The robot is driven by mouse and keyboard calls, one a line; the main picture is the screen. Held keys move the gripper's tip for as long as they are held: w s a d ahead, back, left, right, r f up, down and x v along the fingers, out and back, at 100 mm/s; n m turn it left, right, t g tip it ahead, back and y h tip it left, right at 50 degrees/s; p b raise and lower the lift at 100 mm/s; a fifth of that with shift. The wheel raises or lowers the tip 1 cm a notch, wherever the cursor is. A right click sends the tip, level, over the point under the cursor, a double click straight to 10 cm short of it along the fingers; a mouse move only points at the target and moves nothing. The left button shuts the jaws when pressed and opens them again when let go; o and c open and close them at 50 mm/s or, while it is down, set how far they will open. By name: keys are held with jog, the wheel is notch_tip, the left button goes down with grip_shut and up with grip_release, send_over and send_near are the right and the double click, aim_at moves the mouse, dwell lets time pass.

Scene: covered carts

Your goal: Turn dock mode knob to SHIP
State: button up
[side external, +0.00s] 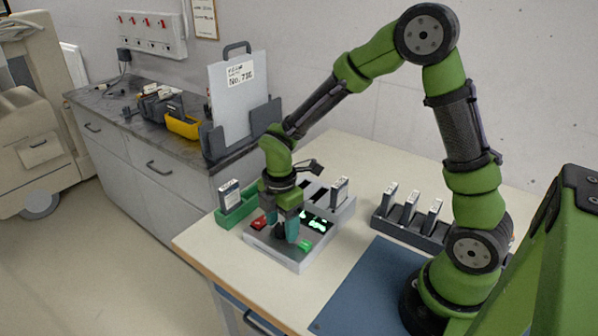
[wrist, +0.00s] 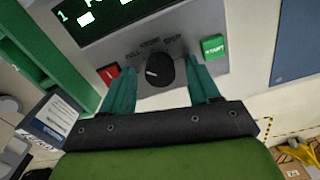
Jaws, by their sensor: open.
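The dock (side external: 290,262) is a grey box with a sloped panel on the cream table. In the wrist view its black knob (wrist: 159,70) sits on the grey panel below a dark screen (wrist: 95,15). Small blurred labels arc above the knob; the right one seems to read SHIP (wrist: 172,38). A white mark shows on the knob's left part; its exact setting is hard to tell. My gripper (wrist: 162,88) is open, its teal fingers on either side of the knob with gaps. In the side view my gripper (side external: 286,236) points down over the dock and hides the knob.
A red button (wrist: 110,73) lies left of the knob and a green START button (wrist: 213,48) right of it, both close to my fingers. A green holder (side external: 235,212) stands left of the dock. A dark rack (side external: 410,232) with several modules stands right.

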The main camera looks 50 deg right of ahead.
jog(key=c, duration=1)
jog(key=shift+c, duration=0.2)
jog(key=shift+m, duration=0.3)
jog(key=m, duration=0.3)
jog(key=shift+m, duration=0.3)
jog(key=m, duration=0.4)
jog(key=shift+m, duration=0.3)
jog(key=m, duration=0.4)
jog(key=shift+m, duration=2.5)
jog(key=shift+r, duration=0.1)
